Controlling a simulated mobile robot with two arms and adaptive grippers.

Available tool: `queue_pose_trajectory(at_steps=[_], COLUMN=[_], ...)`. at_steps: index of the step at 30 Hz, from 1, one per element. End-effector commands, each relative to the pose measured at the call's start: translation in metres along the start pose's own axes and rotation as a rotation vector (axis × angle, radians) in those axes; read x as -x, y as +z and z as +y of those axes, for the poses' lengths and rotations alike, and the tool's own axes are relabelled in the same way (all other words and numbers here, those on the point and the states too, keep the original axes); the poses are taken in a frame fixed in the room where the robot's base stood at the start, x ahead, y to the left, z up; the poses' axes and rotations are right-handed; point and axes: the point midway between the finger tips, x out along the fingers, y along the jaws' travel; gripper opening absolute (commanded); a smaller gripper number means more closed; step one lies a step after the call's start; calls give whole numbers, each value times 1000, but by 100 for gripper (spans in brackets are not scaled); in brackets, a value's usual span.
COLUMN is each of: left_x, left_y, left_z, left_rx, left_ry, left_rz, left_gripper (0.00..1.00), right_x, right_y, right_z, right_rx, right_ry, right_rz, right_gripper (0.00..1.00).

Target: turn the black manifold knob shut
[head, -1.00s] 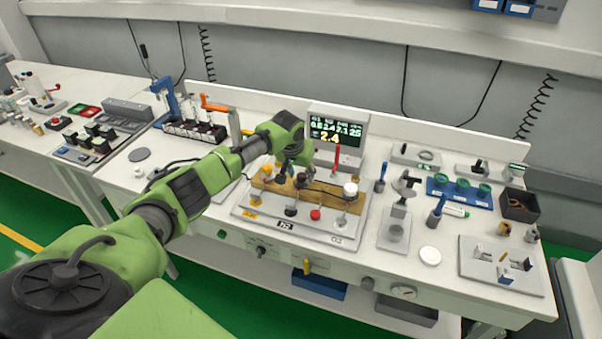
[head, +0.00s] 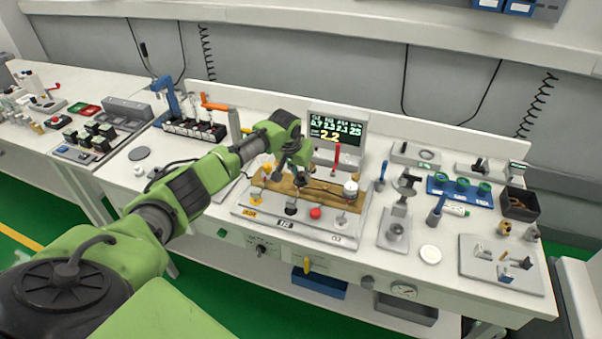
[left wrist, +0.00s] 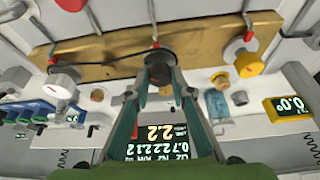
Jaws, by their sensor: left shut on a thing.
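The brass manifold bar (head: 322,191) runs along the grey panel (head: 262,228) on the bench. My left gripper (head: 301,181) is over the middle of the bar, pointing down. In the left wrist view its two fingers (left wrist: 160,62) are closed around the black manifold knob (left wrist: 159,72), which they mostly hide. The knob's exact angle cannot be told. A yellow knob (left wrist: 248,64) and a white knob (left wrist: 63,84) sit at the two ends of the bar (left wrist: 112,60). My right gripper is not in view.
A lit display (head: 337,131) stands just behind the bar and reads 2.2. A red-topped post (head: 337,153) rises close beside the gripper. Black (head: 291,208) and red (head: 315,213) knobs stand in front of the bar. A white disc (head: 430,252) lies to the right.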

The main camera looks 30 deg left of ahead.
Motion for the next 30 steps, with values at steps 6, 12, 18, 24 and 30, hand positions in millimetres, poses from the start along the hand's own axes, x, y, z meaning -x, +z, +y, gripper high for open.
queue_pose_trajectory(at_steps=[6, 12, 18, 24, 30], left_x=[-3, -5, -6, -6, -6], left_y=[1, 1, 0, 0, -1], left_z=[-2, -3, -3, -4, -4], left_rx=[-142, -315, -488, -642, -762], left_ry=[63, 135, 208, 271, 320], left_rz=[-1, 0, 2, 2, 2], left_gripper=[0, 0, 0, 0, 0], right_x=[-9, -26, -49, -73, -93], right_y=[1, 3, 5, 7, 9], right_z=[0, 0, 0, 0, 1], right_rx=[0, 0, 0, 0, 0], right_ry=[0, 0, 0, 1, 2], right_rz=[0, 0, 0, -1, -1], right_gripper=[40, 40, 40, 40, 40])
